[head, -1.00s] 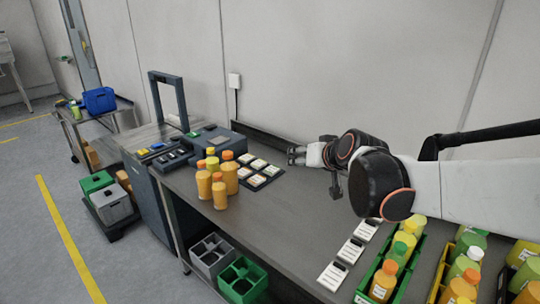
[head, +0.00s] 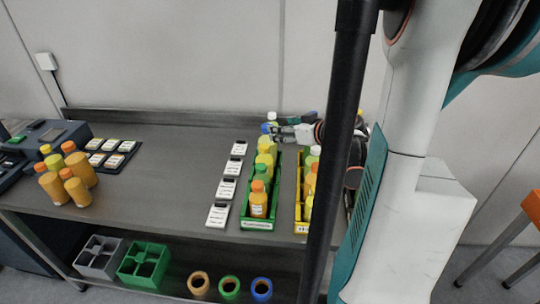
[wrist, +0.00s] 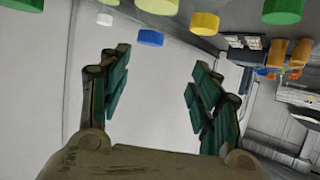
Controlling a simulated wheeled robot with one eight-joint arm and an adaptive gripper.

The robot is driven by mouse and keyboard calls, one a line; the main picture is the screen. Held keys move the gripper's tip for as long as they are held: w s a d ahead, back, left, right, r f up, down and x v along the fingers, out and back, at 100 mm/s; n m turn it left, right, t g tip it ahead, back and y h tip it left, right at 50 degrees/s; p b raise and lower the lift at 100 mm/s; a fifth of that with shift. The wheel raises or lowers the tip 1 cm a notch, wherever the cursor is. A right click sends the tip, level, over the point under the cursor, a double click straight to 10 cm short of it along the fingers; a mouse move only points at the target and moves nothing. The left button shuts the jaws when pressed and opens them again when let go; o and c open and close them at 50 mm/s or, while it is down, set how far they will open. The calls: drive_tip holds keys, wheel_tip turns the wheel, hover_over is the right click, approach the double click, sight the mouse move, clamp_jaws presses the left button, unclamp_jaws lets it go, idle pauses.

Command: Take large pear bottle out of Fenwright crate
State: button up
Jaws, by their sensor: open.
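A green crate (head: 260,223) stands on the bench and holds a row of orange, yellow and pale green bottles. A yellow crate (head: 299,226) with more bottles stands to its right. Both front labels are too small for me to read, so I cannot tell which is Fenwright or which bottle is the large pear one. My gripper (head: 274,132) is open and empty, level at the rear of the green crate, near a blue-capped bottle (head: 266,129). In the wrist view, its spread fingers (wrist: 157,78) show below a blue cap (wrist: 150,38), touching nothing that I can see.
White cards (head: 228,188) lie left of the green crate. Several orange bottles (head: 80,181) and a dark card tray (head: 112,153) stand further left. The bench middle is clear. My arm and a dark post hide part of the yellow crate and the bench's right end.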

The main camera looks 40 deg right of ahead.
drive_tip(key=b+x, duration=0.1)
drive_tip(key=x, duration=0.3)
drive_tip(key=d+b+x, duration=0.1)
drive_tip(key=x, duration=0.3)
drive_tip(key=b+x, duration=0.2)
drive_tip(key=x, duration=0.2)
drive_tip(key=shift+s+d+f, duration=0.2)
drive_tip(key=shift+d+f, duration=0.1)
clamp_jaws()
